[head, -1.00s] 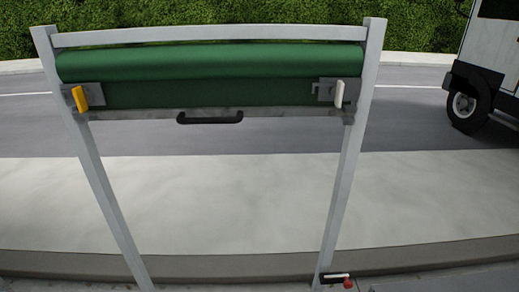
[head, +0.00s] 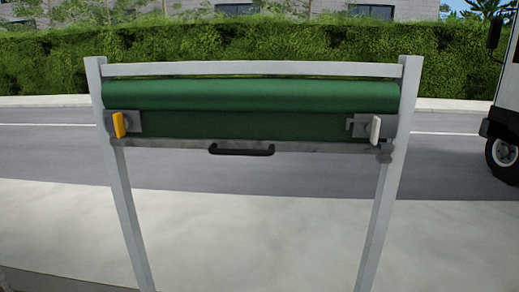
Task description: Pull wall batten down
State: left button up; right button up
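A grey metal frame (head: 122,215) with two posts stands upright in front of me in the head view. A green rolled cover (head: 250,95) hangs near its top, under the top crossbar. Along the cover's lower edge runs a grey batten (head: 320,147) with a black handle (head: 241,150) near its middle. A yellow latch (head: 119,124) sits at the left end and a white latch (head: 375,129) at the right end, both on grey plates. Neither of my grippers is in view.
A pale pavement (head: 250,230) lies below and behind the frame, with a road (head: 250,180) beyond it. A hedge (head: 250,50) lines the far side. Part of a truck (head: 503,140) shows at the right edge.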

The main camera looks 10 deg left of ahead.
aim_at(222, 147)
jog(key=z, duration=0.05)
jog(key=k, duration=1.1)
jog(key=u, duration=1.1)
jog(key=i, duration=1.65)
jog(key=z, duration=0.55)
